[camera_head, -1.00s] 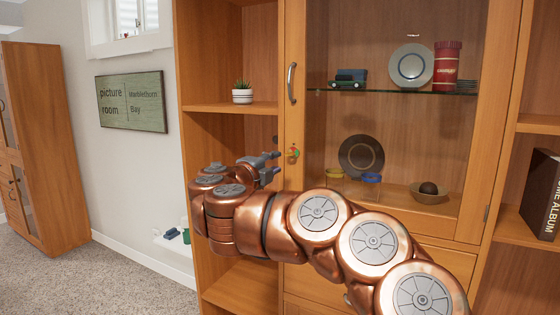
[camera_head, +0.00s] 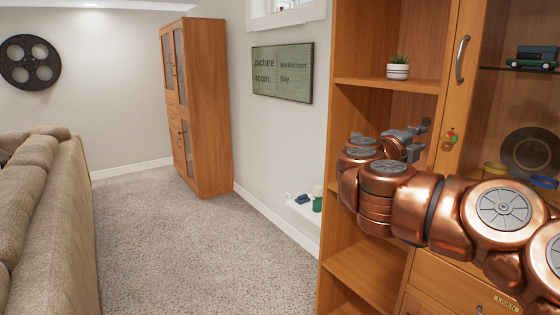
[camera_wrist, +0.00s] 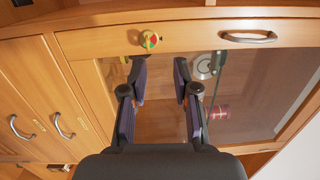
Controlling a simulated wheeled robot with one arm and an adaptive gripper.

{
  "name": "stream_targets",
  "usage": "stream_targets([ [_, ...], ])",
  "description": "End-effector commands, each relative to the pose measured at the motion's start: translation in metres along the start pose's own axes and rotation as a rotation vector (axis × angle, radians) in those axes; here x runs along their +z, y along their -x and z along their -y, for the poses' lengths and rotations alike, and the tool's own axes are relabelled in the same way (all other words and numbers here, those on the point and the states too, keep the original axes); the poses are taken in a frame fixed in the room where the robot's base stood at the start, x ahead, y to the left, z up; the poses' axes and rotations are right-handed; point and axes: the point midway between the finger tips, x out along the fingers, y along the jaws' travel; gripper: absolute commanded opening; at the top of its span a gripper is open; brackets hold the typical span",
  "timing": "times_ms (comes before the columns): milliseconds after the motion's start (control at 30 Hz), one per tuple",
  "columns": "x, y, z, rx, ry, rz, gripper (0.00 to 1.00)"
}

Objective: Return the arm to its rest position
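My copper-coloured arm reaches across the right side of the head view in front of a wooden cabinet (camera_head: 350,120). My gripper (camera_head: 415,137) is at the arm's far end, near the cabinet's door frame. In the wrist view my gripper (camera_wrist: 160,75) has its two fingers apart with nothing between them. The fingers point at the cabinet's glass door, and a round coloured knob (camera_wrist: 149,40) shows just beyond the left fingertip. I cannot tell whether the fingers touch the door.
A potted plant (camera_head: 398,68) stands on an open shelf beside the glass door. A beige sofa (camera_head: 45,220) is at the left, with free carpet (camera_head: 180,255) between it and the cabinet. A second wooden cabinet (camera_head: 200,100) stands by the wall. A low white ledge (camera_head: 300,222) holds small objects.

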Motion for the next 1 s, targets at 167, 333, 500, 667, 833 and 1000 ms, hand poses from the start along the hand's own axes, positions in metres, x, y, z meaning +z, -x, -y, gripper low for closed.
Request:
stream_targets([
  [167, 0.04, 0.024, 0.052, -0.107, 0.021, 0.225, 0.3],
  [333, 0.083, 0.071, 0.096, -0.227, 0.092, 0.489, 0.3],
  [500, 0.119, 0.134, 0.116, -0.332, 0.216, 0.748, 0.3],
  [667, 0.141, 0.195, 0.11, -0.404, 0.374, 0.974, 0.3],
  [833, 0.147, 0.257, 0.075, -0.435, 0.581, 1.2, 0.3],
  [1000, 0.133, 0.306, 0.019, -0.411, 0.819, 1.404, 0.3],
])
